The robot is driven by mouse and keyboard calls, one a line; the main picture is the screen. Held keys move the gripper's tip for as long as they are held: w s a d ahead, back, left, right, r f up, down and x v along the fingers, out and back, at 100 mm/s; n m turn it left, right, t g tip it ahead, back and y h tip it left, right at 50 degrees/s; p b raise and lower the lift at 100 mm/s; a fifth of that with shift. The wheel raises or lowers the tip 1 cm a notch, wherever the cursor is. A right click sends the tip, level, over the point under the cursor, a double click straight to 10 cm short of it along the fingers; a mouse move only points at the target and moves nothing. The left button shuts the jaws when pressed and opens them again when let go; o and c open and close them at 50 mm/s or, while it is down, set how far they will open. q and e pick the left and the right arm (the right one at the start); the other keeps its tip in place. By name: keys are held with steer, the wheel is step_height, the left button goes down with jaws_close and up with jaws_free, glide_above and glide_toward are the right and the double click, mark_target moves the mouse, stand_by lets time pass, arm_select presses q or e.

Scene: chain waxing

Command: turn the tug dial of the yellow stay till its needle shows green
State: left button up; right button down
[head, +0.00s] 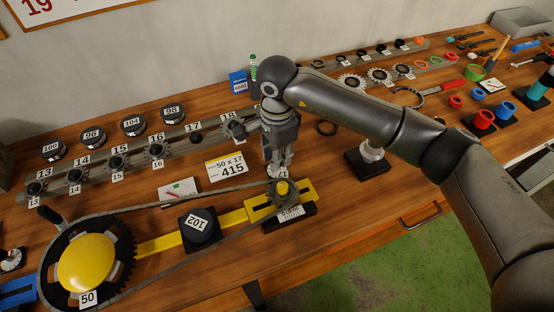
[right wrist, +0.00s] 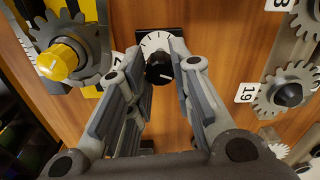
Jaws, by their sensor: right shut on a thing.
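The yellow stay (head: 157,243) runs from the big black chainring with the yellow hub (head: 86,262) to a slotted yellow end (head: 312,190) carrying a small sprocket (head: 288,198). The tug dial, a black knob with a white line (right wrist: 158,69) on a white ticked face (right wrist: 154,40), shows in the right wrist view. My right gripper (head: 279,172) points down just behind the small sprocket. In the right wrist view its fingertips (right wrist: 160,66) are shut on the knob's sides. The gripper hides the dial in the head view. I cannot make out the needle's colour. My left gripper is out of view.
A chain (head: 150,205) loops around both sprockets. A black block marked 102 (head: 200,229) sits on the stay. A rail of numbered sprockets (head: 120,163) stands behind, with a 415 card (head: 227,168) and a small coloured card (head: 179,189) before it. Bare wood lies right of the stay.

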steer(key=m+b, duration=0.1)
steer(key=f+m+b, duration=0.1)
steer(key=m+b, duration=0.1)
steer(key=shift+s+f, duration=0.1)
steer(key=shift+s, duration=0.1)
steer(key=shift+m+b, duration=0.35)
steer(key=shift+m, duration=0.35)
steer(key=shift+r, duration=0.2)
steer(key=c, duration=1.3)
jaws_free()
steer(key=shift+w, duration=0.1)
steer(key=shift+o, duration=0.2)
steer(key=shift+r, duration=0.15)
steer(key=shift+r, duration=3.95)
